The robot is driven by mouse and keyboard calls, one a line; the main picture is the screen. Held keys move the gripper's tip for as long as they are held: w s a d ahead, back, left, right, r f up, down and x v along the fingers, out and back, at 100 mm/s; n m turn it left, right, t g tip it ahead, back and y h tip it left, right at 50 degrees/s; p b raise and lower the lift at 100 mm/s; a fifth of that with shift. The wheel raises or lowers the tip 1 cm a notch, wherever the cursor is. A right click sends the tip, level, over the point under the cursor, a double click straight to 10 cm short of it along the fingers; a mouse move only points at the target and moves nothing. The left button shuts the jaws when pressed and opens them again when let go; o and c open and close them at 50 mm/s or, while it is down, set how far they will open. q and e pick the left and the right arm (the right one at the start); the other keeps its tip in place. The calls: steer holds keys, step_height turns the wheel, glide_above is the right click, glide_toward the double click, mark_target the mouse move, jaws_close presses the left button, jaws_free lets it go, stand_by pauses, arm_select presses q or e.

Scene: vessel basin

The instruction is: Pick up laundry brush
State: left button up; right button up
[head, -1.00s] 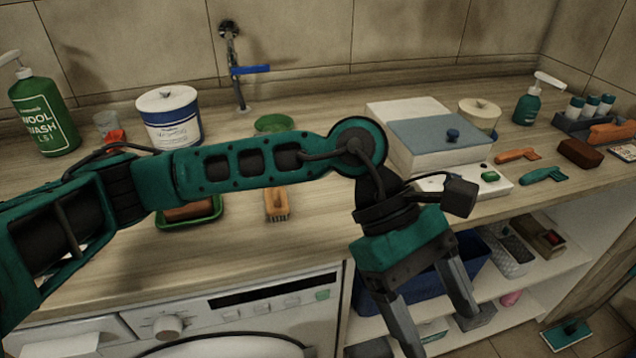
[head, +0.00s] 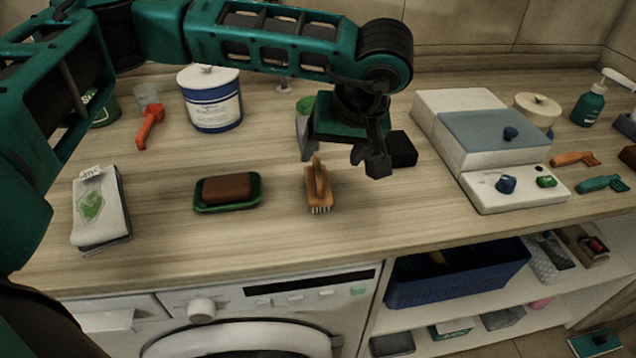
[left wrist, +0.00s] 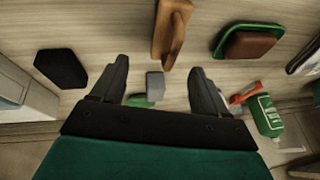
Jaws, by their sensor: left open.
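The laundry brush (head: 319,189) is wooden with pale bristles and an upright handle. It lies on the wooden counter, right of the green soap dish. My left gripper (head: 340,155) is open and empty, just behind and above the brush. In the left wrist view the brush (left wrist: 171,30) shows at the top middle, beyond the two spread fingertips (left wrist: 160,72), and I see no contact. The far end of the brush is cut off by that view's edge. My right gripper is in neither view.
A brown soap bar (head: 228,187) lies in the green dish (head: 243,206) left of the brush. A folded cloth or pack (head: 100,212) lies farther left. A white box (head: 517,197) stands to the right. A black block (head: 402,150) is beside the gripper. The counter's front strip is clear.

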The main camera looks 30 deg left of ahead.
mark_target(320, 167)
arm_select(q)
steer(key=shift+x, duration=0.8)
steer(key=x, duration=0.2)
steer(key=s+x, duration=0.1)
steer(key=x, duration=0.1)
steer(key=shift+w+a+f+p, duration=0.1)
steer(key=shift+a+f+p, duration=0.05)
steer(key=shift+a+p, duration=0.15)
steer(key=shift+w+a+f, duration=0.1)
steer(key=shift+w+f, duration=0.05)
steer(key=shift+f, duration=0.3)
steer(key=c, duration=1.2)
